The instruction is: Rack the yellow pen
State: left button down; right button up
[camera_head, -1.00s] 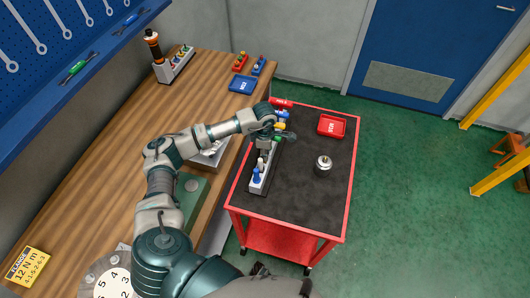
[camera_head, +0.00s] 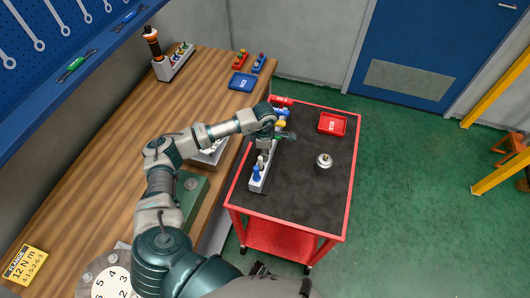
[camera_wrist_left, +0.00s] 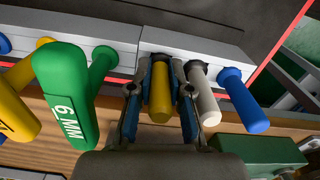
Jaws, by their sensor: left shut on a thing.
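My left gripper (camera_wrist_left: 160,100) is shut on the yellow pen (camera_wrist_left: 160,94), with one finger on each side of it. The pen's far end meets the grey rack (camera_wrist_left: 200,50); I cannot tell how deep it sits. A white pen (camera_wrist_left: 204,96) and a blue pen (camera_wrist_left: 243,100) stand in the rack to its right. In the head view my left gripper (camera_head: 264,146) is over the rack (camera_head: 259,185) on the red cart and hides the yellow pen. The blue pen (camera_head: 256,173) shows at the rack's near end. My right gripper is not in view.
A green handle marked 6 MM (camera_wrist_left: 66,95) and a yellow handle (camera_wrist_left: 14,112) stand close left of the gripper. The cart (camera_head: 290,222) also carries a red tray (camera_head: 332,124) and a round metal part (camera_head: 324,160). The cart's near right top is clear.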

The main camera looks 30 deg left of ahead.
pick_arm(q)
jog(key=shift+f, duration=0.2)
dwell(0.7)
jog(key=c, duration=1)
grip_release()
notch_tip(320, 180, up, 12)
jog(key=shift+w+a+f, duration=0.1)
jog(key=shift+a, duration=0.05)
